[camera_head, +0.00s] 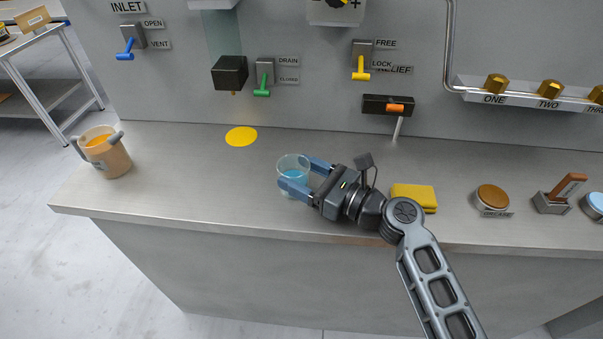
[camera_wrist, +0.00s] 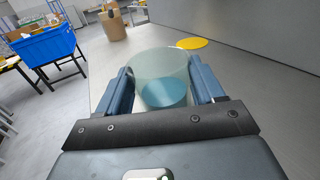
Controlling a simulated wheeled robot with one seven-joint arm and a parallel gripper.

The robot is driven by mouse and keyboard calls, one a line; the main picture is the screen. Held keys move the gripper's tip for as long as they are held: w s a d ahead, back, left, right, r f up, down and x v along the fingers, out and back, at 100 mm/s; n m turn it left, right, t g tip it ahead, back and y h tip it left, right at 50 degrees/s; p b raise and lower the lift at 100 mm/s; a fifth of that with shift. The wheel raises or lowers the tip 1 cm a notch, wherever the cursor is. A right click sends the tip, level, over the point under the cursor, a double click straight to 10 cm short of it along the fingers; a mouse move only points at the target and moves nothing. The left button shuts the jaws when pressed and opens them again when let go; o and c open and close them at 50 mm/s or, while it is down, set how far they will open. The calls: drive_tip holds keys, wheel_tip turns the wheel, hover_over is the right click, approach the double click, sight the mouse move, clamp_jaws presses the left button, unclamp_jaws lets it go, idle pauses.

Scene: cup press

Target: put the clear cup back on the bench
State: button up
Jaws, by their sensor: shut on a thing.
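The clear cup (camera_head: 293,168) is upright at the middle of the bench (camera_head: 200,185), with blue liquid in its lower part. My gripper (camera_head: 306,176) reaches it from the right and is shut on it, one blue finger on each side. In the wrist view the cup (camera_wrist: 160,75) sits between the two fingers (camera_wrist: 160,92). I cannot tell whether the cup's base touches the bench or is slightly above it.
A yellow disc (camera_head: 241,136) lies flat on the bench behind the cup. A tan container (camera_head: 106,156) with orange contents stands at the left end. A yellow sponge-like block (camera_head: 414,196) lies right of my gripper. Levers line the back panel.

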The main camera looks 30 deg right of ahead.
drive_tip(key=shift+f, duration=0.15)
drive_tip(key=o, duration=1.3)
drive_tip(key=shift+r, duration=0.25)
drive_tip(key=b+v, duration=0.1)
drive_tip(key=v, duration=1.1)
drive_tip(key=shift+f, duration=0.1)
